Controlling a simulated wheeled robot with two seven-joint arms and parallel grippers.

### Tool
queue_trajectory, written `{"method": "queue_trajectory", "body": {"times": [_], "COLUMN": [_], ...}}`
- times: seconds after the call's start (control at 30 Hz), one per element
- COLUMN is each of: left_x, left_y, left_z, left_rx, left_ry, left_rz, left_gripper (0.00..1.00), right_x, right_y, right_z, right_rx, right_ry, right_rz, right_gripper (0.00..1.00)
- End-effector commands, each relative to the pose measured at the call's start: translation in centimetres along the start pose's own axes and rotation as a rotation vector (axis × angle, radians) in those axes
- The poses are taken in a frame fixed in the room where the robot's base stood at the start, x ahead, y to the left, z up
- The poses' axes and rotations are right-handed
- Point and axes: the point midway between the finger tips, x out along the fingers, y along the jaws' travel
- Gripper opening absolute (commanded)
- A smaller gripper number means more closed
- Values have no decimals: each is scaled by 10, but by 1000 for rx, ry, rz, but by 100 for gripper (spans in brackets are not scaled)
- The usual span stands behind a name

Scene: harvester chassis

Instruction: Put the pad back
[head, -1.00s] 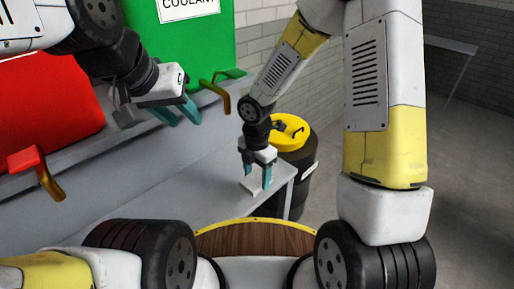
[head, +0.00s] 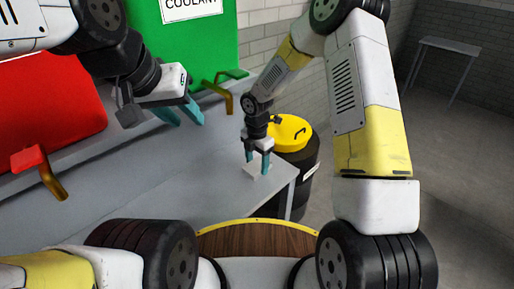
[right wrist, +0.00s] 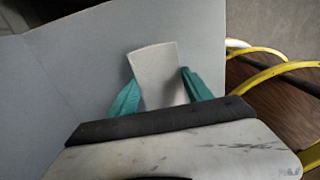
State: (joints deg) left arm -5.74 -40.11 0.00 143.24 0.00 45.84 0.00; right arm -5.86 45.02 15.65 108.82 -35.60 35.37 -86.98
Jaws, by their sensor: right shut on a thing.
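The pad (head: 256,171) is a small, flat, pale grey piece at the right end of the grey bench. My right gripper (head: 257,162) is shut on it from above, with one teal finger at each side. The right wrist view shows the pad (right wrist: 159,72) standing out between the fingers (right wrist: 160,95). I cannot tell whether it still touches the bench. My left gripper (head: 182,115) is open and empty, above the bench in front of the green tank.
The grey bench (head: 190,185) is largely clear. Behind it stand a red tank (head: 50,105) and a green coolant tank (head: 205,50), with brass taps (head: 52,182). A black drum with a yellow lid (head: 291,131) stands past the bench's right end.

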Motion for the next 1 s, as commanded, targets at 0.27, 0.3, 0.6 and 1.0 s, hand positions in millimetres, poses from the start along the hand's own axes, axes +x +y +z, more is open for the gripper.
{"method": "queue_trajectory", "body": {"times": [0.27, 0.3, 0.6, 1.0], "left_x": [0, 0, 0, 0], "left_y": [0, 0, 0, 0], "left_z": [0, 0, 0, 0], "left_rx": [0, 0, 0, 0], "left_ry": [0, 0, 0, 0], "left_rz": [0, 0, 0, 0], "left_gripper": [36, 36, 36, 36], "right_x": [2, 2, 2, -50], "right_y": [0, 0, 0, 1], "right_z": [0, 0, 0, 2], "right_rx": [1, 1, 1, 3], "right_ry": [-1, 0, 0, -3], "right_rz": [0, 0, 0, 5], "right_gripper": [64, 72, 80, 80]}}
